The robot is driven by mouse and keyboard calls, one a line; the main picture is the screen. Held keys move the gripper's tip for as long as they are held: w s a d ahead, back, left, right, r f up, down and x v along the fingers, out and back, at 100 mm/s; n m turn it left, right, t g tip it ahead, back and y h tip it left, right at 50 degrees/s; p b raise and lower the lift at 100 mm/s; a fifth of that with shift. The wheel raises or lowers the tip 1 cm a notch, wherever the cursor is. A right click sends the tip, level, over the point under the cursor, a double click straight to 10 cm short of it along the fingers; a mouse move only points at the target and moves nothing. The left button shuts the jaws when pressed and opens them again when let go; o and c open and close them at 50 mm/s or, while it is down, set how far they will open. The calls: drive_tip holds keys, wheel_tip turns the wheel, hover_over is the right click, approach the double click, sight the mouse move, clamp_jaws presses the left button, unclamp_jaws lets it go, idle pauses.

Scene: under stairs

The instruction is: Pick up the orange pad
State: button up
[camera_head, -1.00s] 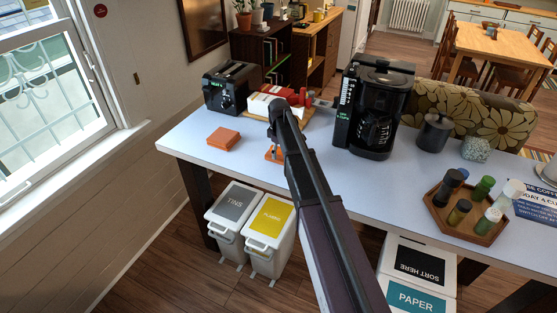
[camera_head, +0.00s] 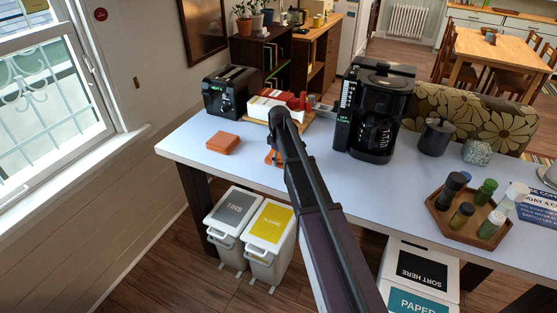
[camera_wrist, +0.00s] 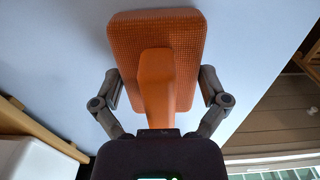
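An orange pad with a textured base and a raised, handle-like block lies on the pale worktop in the wrist view (camera_wrist: 185,40). In the head view it shows only partly, below the end of my arm (camera_head: 270,161). My gripper (camera_wrist: 160,90) is above it, with its fingers spread to either side of the raised block and a gap on both sides. The fingertips lie close to the pad's long edges; I cannot tell whether they touch. A second flat orange block (camera_head: 222,142) lies to the left on the worktop, apart from my gripper.
A black toaster (camera_head: 229,92), a wooden tray with white and red items (camera_head: 277,101) and a coffee maker (camera_head: 376,110) stand behind. A hexagonal tray (camera_head: 440,219) with several jars is at right. Lidded bins (camera_head: 268,240) stand below the worktop's front edge.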

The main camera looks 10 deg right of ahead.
drive_tip(key=c, duration=0.5)
drive_tip(key=shift+r, duration=0.15)
wheel_tip(320, 180, up, 4)
drive_tip(key=p, duration=0.4)
drive_tip(key=s, duration=1)
drive_tip(key=s+p, duration=0.1)
drive_tip(key=s, duration=0.5)
drive_tip(key=shift+d+r, duration=0.1)
drive_tip(key=shift+r, duration=0.25)
drive_tip(key=o, duration=0.6)
drive_tip(key=c, duration=0.4)
drive_tip(key=shift+o, duration=0.2)
